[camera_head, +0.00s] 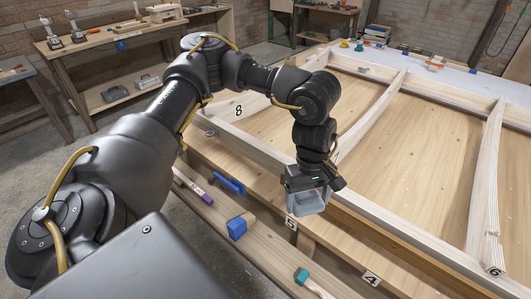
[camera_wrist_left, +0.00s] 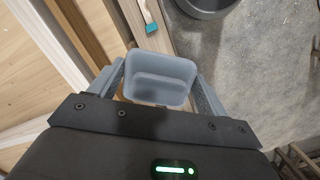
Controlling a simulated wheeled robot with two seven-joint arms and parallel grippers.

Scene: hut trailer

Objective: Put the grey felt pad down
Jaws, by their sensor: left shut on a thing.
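My left gripper (camera_head: 306,190) points down over the near wooden rail of the large frame, close to the tag 5. It is shut on the grey felt pad (camera_head: 309,204), which shows as a blue-grey piece below the jaws. In the left wrist view the pad (camera_wrist_left: 160,78) sits between the two fingers, with rounded corners and a recessed-looking face. Its underside is hidden, and I cannot tell how high it hangs above the wood. My right gripper is not in view.
The large wooden frame (camera_head: 402,92) with pale panels fills the right side. On the near plank lie a blue clamp-like piece (camera_head: 228,183), a blue block (camera_head: 238,228) and a teal-tipped brush (camera_head: 303,276). Workbenches with tools stand behind.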

